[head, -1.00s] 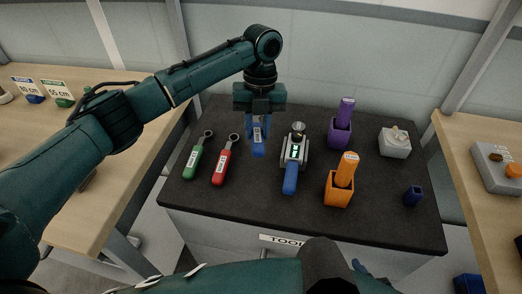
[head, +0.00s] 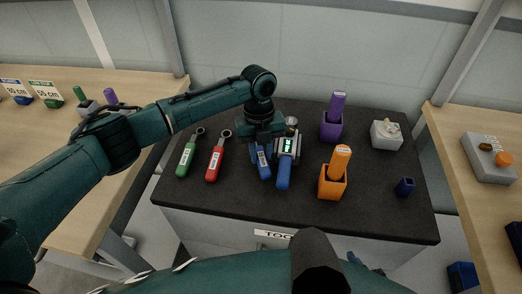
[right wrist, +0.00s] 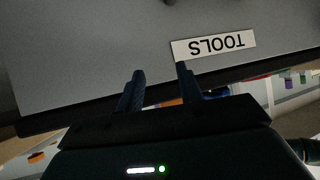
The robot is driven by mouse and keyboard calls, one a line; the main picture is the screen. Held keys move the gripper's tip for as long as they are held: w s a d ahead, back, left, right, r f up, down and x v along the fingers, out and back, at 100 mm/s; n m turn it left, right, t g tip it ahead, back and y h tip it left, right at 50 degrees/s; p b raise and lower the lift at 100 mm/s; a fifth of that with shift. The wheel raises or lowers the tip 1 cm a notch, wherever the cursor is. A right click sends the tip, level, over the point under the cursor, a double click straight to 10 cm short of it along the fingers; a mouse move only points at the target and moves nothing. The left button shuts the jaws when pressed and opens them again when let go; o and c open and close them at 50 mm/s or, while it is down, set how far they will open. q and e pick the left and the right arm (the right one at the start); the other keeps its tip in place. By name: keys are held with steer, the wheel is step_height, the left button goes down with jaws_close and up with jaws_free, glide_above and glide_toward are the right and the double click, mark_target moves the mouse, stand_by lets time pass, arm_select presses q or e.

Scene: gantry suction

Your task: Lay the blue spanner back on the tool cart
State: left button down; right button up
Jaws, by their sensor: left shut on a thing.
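The blue spanner (head: 263,166) is in my left gripper (head: 261,143) in the head view. The gripper is shut on it and hides its upper end. The spanner is at the black top of the tool cart (head: 235,205), between the red spanner (head: 216,161) and a grey device with a lit display. I cannot tell whether it touches the top. The green spanner (head: 187,156) lies left of the red one. My right gripper (right wrist: 160,72) is open and empty in the right wrist view, facing the cart's grey front with its TOOLS label (right wrist: 213,46).
The grey device (head: 288,147) with a blue handle (head: 284,176) is close right of the held spanner. An orange holder (head: 332,188), a purple holder (head: 331,128), a white box (head: 386,135) and a small blue cup (head: 405,187) stand further right. The cart's front middle is clear.

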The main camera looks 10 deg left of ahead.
mark_target(259, 150)
arm_select(q)
steer(key=shift+f, duration=0.1)
steer(key=c, duration=1.5)
jaws_free()
steer(key=shift+o, duration=0.2)
step_height(259, 150, up, 12)
steer(key=w+b, duration=0.1)
steer(key=shift+w+a, duration=0.3)
steer(key=shift+a, duration=0.05)
